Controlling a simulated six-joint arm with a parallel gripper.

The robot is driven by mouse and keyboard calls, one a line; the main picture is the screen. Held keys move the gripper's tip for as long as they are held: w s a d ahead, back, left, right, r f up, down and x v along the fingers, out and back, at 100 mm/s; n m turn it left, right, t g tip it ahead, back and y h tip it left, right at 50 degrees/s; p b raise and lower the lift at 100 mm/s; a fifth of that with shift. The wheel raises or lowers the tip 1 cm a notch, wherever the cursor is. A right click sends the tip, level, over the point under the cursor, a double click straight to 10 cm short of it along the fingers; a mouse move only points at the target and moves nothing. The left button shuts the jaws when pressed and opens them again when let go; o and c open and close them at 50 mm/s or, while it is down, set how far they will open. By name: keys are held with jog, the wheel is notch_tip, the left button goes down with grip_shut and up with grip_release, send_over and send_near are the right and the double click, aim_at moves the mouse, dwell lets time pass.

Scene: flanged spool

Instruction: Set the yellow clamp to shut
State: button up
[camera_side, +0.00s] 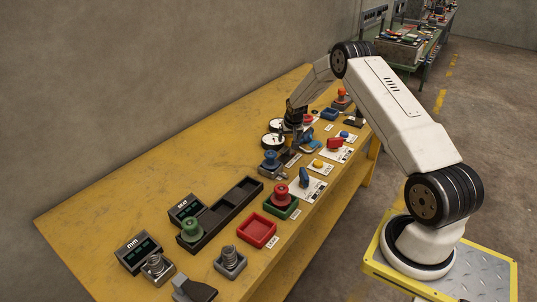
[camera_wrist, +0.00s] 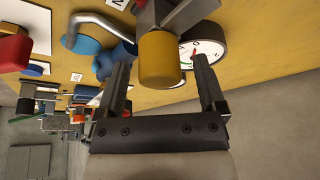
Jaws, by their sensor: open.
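The yellow clamp shows in the wrist view as a thick yellow grip (camera_wrist: 159,62) on a grey metal lever at the top centre. My gripper (camera_wrist: 161,64) is open, with one dark finger on each side of the yellow grip and a visible gap on both sides. In the side view my gripper (camera_side: 290,132) is low over the middle of the bench, near the dials. I cannot make out the yellow clamp there; my gripper and nearby parts seem to cover it. The lower part of the clamp is out of the wrist view, so its setting cannot be told.
A white dial (camera_wrist: 203,50) stands close behind my right finger in the wrist view. A blue part (camera_wrist: 108,62) and a bent metal handle (camera_wrist: 97,18) lie to the left. The yellow bench (camera_side: 130,205) holds red (camera_side: 258,232) and dark trays (camera_side: 232,212); its wall side is clear.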

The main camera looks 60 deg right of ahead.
jog(key=shift+w+d+f, duration=0.1)
jog(key=shift+d+f, duration=0.05)
jog(key=shift+f, duration=0.3)
grip_shut()
